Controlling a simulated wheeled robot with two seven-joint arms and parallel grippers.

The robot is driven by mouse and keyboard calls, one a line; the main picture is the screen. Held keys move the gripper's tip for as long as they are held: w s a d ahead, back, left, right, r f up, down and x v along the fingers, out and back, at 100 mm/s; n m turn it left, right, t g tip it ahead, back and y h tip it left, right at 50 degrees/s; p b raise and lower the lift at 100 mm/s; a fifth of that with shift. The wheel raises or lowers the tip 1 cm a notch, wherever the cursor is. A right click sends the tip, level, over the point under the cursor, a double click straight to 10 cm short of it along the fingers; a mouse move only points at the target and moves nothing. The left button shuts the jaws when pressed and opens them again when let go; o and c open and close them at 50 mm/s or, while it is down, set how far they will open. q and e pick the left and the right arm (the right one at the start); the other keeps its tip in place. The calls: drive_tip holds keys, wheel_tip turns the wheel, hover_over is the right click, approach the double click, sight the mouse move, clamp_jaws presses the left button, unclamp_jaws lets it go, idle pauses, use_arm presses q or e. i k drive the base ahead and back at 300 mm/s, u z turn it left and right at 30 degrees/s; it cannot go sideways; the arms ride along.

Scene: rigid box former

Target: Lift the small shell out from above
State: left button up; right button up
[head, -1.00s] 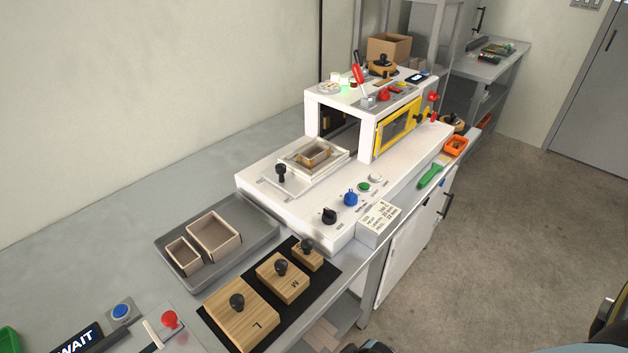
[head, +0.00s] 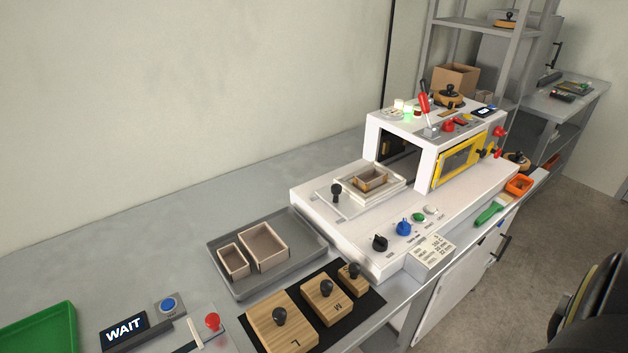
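A small brown open-topped shell (head: 370,180) sits in the white frame (head: 345,199) on the sliding plate of the white forming machine (head: 310,190). The plate has a black knob at its left and lies in front of the machine's dark opening. Two other open shells stand side by side on the grey tray (head: 312,246): a smaller one (head: 233,261) and a larger one (head: 263,247). Neither of my grippers can be made out in the head view.
Wooden blocks with black knobs, including L (head: 282,330) and M (head: 326,302), lie on a black mat. A WAIT sign (head: 123,331), a green tray (head: 38,330) and an orange bin (head: 519,186) are on the bench. The bench behind the grey tray is clear.

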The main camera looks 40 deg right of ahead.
sight(366, 182)
drive_tip(key=u, duration=1.65)
drive_tip(key=k, duration=2.4)
drive_tip(key=z, duration=1.15)
drive_tip(key=i, duration=1)
